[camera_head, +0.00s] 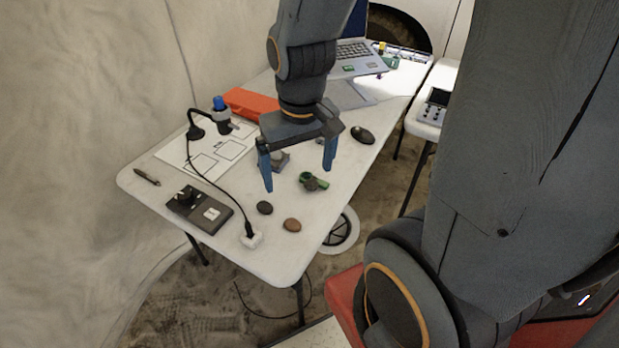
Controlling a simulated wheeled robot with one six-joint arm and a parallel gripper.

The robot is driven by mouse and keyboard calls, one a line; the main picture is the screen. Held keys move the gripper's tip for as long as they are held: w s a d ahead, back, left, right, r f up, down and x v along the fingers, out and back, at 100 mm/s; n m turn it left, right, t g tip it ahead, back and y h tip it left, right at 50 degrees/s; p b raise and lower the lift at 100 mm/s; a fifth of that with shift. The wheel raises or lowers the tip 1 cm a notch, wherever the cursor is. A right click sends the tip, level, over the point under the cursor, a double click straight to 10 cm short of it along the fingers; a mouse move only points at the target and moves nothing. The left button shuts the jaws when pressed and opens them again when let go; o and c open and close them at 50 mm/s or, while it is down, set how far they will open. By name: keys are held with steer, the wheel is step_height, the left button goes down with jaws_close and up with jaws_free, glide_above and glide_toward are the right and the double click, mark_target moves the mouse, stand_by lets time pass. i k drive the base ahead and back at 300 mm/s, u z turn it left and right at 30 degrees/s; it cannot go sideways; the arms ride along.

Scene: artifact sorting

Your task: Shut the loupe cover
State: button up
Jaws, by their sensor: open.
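A small green and dark item (313,182), which looks like the loupe, lies on the white table (150,200). It is too small to tell how far its cover stands open. My gripper (298,178) points down over the table with its two blue fingers wide apart. In the picture the green item sits between the fingertips, nearer the right one. I cannot tell how high the fingertips are above it. Nothing is held. A small grey block (281,161) shows behind, between the fingers.
Dark and brown stones (292,225) lie near the front edge. A black device (199,209), a pen (146,177) and a white sheet (190,160) with a black-stemmed lamp (198,122) are at left. A black mouse (362,135), orange box (250,104) and laptop (355,55) lie farther back.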

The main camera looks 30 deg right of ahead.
mark_target(311, 184)
steer(key=k, duration=0.9)
steer(key=u, duration=0.7)
steer(key=i, duration=0.75)
steer(key=z, duration=0.85)
